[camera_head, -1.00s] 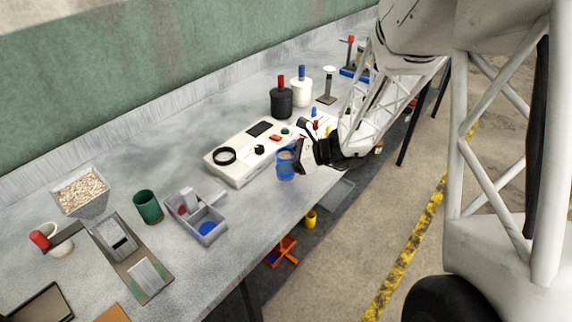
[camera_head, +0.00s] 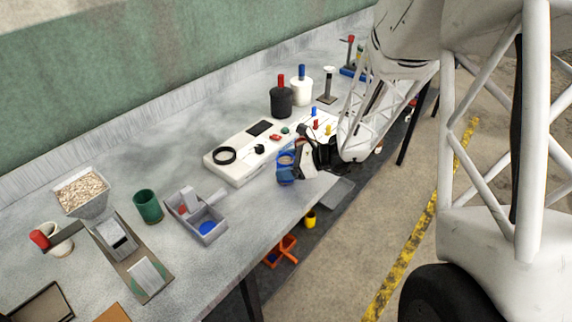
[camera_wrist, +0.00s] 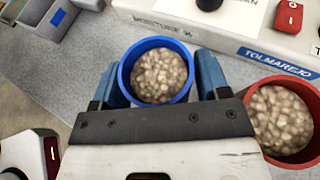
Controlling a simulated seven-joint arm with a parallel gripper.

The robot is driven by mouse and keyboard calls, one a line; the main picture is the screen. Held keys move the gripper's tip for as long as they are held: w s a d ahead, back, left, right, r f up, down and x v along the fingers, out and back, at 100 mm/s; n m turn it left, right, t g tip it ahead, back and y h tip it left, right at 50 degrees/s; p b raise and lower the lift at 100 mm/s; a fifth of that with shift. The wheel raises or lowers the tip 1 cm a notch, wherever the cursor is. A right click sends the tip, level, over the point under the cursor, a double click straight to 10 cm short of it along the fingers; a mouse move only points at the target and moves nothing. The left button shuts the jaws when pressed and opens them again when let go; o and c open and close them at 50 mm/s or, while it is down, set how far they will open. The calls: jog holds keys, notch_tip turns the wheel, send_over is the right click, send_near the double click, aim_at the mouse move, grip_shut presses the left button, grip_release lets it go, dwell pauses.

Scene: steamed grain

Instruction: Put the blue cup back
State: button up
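The blue cup (camera_wrist: 184,90), filled with pale grain, shows upright between my gripper's two blue fingers (camera_wrist: 157,78) in the wrist view. One finger is on each side of it. The fingers are close against its walls, but whether they press on it cannot be told. In the head view, my gripper (camera_head: 288,167) is low at the bench's front edge, and the blue cup (camera_head: 286,158) is partly hidden by a finger. Whether the cup's base touches the bench is hidden.
A red cup of grain (camera_wrist: 282,122) stands close to the right finger in the wrist view. A white panel device (camera_head: 235,168) is just behind. A grey divided tray (camera_head: 185,222), green cup (camera_head: 147,206) and grain container (camera_head: 85,203) are to the left on the bench.

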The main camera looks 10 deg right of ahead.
jog(key=shift+r, duration=0.1)
jog(key=shift+d, duration=0.1)
jog(key=v, duration=1.2)
dwell(0.9)
jog(key=s+r+n+h, duration=0.6)
jog(key=s+r+n, duration=0.2)
jog(key=s, duration=0.5)
jog(key=s+d+r+n+h, duration=0.1)
jog(key=s+r+n+h, duration=0.6)
jog(key=s+n, duration=0.5)
jog(key=shift+s+r+n+g, duration=0.4)
jog(key=shift+s+r, duration=0.4)
jog(key=shift+s, duration=0.45)
